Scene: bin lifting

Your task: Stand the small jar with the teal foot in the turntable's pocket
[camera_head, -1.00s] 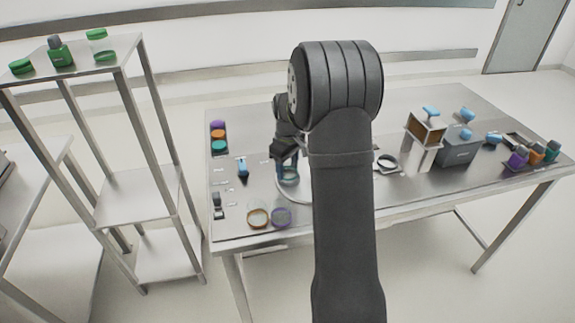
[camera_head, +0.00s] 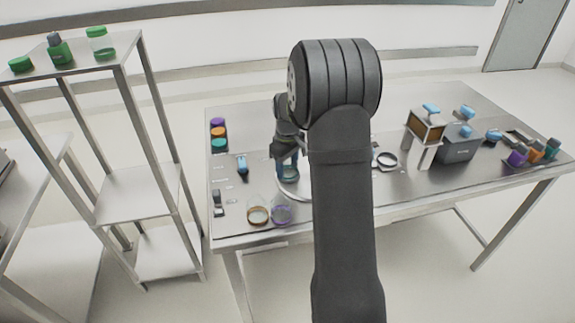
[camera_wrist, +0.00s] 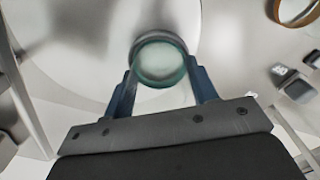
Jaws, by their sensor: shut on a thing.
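The small clear jar with the teal foot (camera_wrist: 160,62) is between the two blue fingers of my gripper (camera_wrist: 163,82) in the wrist view. My gripper is shut on it. The head view shows the jar (camera_head: 289,174) low over the pale round turntable (camera_head: 296,191), with my gripper (camera_head: 284,163) above and around it. In the wrist view the turntable (camera_wrist: 75,50) spreads out behind the jar. The jar hides the pocket, and I cannot tell whether its foot is inside it. My arm covers the right part of the turntable in the head view.
Jars with orange (camera_head: 258,216) and purple (camera_head: 281,214) feet stand near the table's front edge. Purple, orange and teal lids (camera_head: 218,133) lie at the left.

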